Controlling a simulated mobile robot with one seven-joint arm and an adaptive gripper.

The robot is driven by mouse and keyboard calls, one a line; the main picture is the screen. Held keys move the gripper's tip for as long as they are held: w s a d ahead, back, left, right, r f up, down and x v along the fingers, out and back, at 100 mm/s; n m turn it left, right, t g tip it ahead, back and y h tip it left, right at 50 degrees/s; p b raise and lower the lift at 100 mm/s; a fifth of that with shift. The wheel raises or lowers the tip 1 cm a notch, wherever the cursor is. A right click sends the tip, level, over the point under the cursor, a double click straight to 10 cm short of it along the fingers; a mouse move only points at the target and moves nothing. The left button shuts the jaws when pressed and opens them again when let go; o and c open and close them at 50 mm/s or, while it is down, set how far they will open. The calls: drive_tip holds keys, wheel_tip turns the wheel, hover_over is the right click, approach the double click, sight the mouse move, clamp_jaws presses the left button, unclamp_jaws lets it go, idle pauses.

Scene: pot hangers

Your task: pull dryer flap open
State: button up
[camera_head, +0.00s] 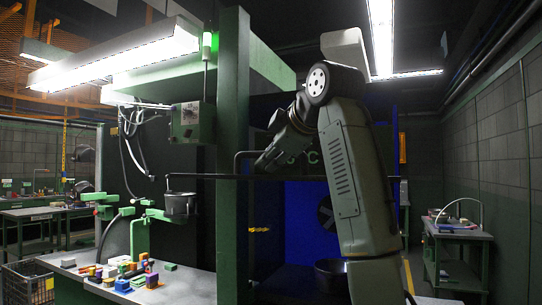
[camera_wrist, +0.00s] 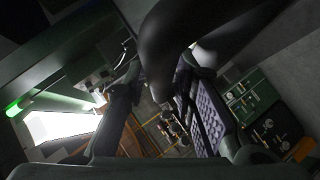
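I cannot make out for certain which part is the dryer flap. A dark bent bar (camera_head: 243,155) shows beside the green post, just left of my gripper (camera_head: 268,160). Whether they touch cannot be told from the head view. In the wrist view the two fingers of my gripper (camera_wrist: 158,105) stand apart, with background visible between them. A dark, smooth, curved thing (camera_wrist: 165,45) reaches down from the top of that view to between the fingers. It is close to them, but I see no clear grip on it. A blue panel (camera_head: 300,215) stands behind my arm, which partly hides it.
A dark pot (camera_head: 180,205) hangs from a long horizontal bar (camera_head: 210,176) left of the green post (camera_head: 232,220). Another pot (camera_head: 331,270) sits low behind my arm. Coloured blocks (camera_head: 125,273) lie on the bench at left. A table (camera_head: 455,232) stands at right.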

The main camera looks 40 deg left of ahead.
drive_tip(key=shift+o, duration=0.8)
drive_tip(key=v, duration=1.2)
